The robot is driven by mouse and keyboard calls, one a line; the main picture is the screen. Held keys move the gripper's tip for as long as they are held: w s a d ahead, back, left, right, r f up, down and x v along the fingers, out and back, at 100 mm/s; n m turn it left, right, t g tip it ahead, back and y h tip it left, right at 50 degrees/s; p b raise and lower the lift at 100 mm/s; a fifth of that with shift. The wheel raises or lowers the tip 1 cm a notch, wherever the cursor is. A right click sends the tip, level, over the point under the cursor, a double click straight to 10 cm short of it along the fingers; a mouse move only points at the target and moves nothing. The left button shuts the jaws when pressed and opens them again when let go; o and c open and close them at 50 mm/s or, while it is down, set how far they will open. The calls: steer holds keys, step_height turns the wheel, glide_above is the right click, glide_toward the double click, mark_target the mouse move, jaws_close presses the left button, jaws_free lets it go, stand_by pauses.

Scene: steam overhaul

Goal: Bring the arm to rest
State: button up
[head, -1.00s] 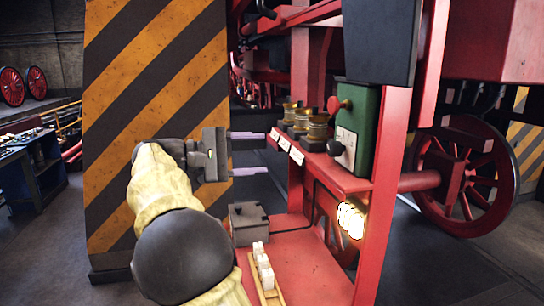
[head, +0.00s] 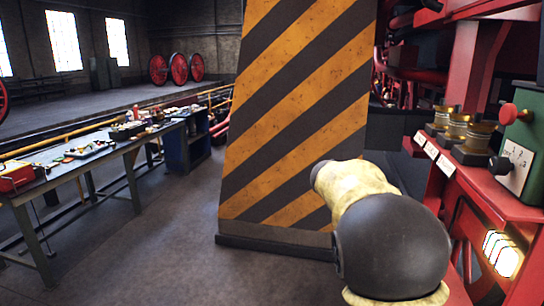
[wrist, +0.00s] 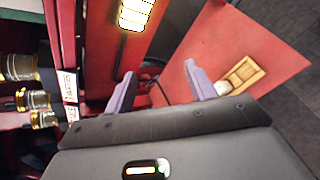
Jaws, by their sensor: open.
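My gripper shows in the wrist view (wrist: 160,88), with its two purple fingers apart and nothing between them. It hangs over the red structure beside the brass fittings, with a dark gap and a red surface beyond its fingers. In the head view my arm reaches forward in front of the striped pillar, and its forearm hides the gripper.
The striped pillar (head: 295,110) stands close by my arm. The red shelf (head: 500,205) at right carries brass fittings (head: 478,130) and a green box (head: 522,150). A wooden tray (wrist: 243,76) lies on the red surface. A cluttered workbench (head: 100,150) stands left; the floor between is clear.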

steer(key=s+a+f+m+t+y, duration=0.1)
steer(key=s+a+f+m+y, duration=0.2)
steer(key=s+a+f+y, duration=0.3)
steer(key=s+a+f+m+t+y, duration=0.2)
steer(key=s+a+f+y, duration=0.3)
steer(key=f, duration=1.1)
steer(key=s+a+m, duration=0.1)
steer(key=s+a, duration=0.2)
steer(key=s, duration=0.2)
steer(key=shift+s+a+y, duration=0.25)
steer(key=shift+s+y, duration=0.1)
steer(key=shift+y, duration=0.05)
